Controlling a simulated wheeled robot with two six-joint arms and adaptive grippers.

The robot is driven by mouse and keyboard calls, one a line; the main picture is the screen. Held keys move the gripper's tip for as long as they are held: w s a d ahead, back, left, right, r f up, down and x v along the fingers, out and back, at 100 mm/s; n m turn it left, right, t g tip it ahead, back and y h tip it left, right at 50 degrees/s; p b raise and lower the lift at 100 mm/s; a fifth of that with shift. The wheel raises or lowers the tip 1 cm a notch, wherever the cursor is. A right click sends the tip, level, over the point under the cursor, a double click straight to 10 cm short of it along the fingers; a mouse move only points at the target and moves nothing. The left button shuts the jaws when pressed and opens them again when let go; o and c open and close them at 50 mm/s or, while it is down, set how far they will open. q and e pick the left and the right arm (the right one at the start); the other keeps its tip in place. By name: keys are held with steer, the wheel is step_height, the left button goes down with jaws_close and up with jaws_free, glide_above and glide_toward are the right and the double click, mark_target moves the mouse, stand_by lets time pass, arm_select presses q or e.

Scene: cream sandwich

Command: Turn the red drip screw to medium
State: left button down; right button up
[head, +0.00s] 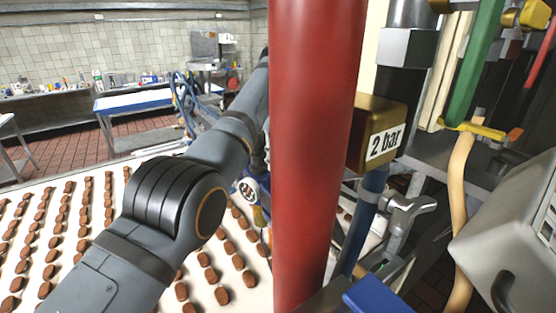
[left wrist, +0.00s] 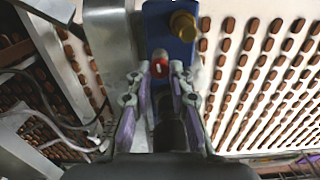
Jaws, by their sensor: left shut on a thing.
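In the left wrist view, my left gripper (left wrist: 160,72) has its two purple-sided fingers closed around a small red screw (left wrist: 160,64) with a white mark on its end. The screw sits at the lower part of a blue block (left wrist: 158,22), just below a brass knob (left wrist: 184,25). In the head view, my left arm reaches in from the left and back towards the red pipe. There the pipe hides the gripper and the red screw. The screw's exact setting cannot be read. My right gripper is not in view.
A thick red pipe (head: 315,150) stands upright in the middle of the head view. To its right is a brass box marked "2 bar" (head: 376,135). Rows of brown sandwich pieces lie on the pale conveyor (head: 140,200). A white round dial (head: 249,190) shows beside the pipe.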

arm_select(q)
steer(key=n, duration=0.6)
steer(key=shift+s+f, duration=0.1)
steer(key=n, duration=0.7)
steer(key=shift+n, duration=0.3)
steer(key=n, duration=0.4)
steer(key=shift+n, duration=2.5)
steer(key=shift+r, duration=0.2)
steer(key=c, duration=1.4)
jaws_free()
steer(key=shift+c, duration=0.2)
steer(key=shift+o, duration=1.2)
steer(key=shift+d+f, duration=0.1)
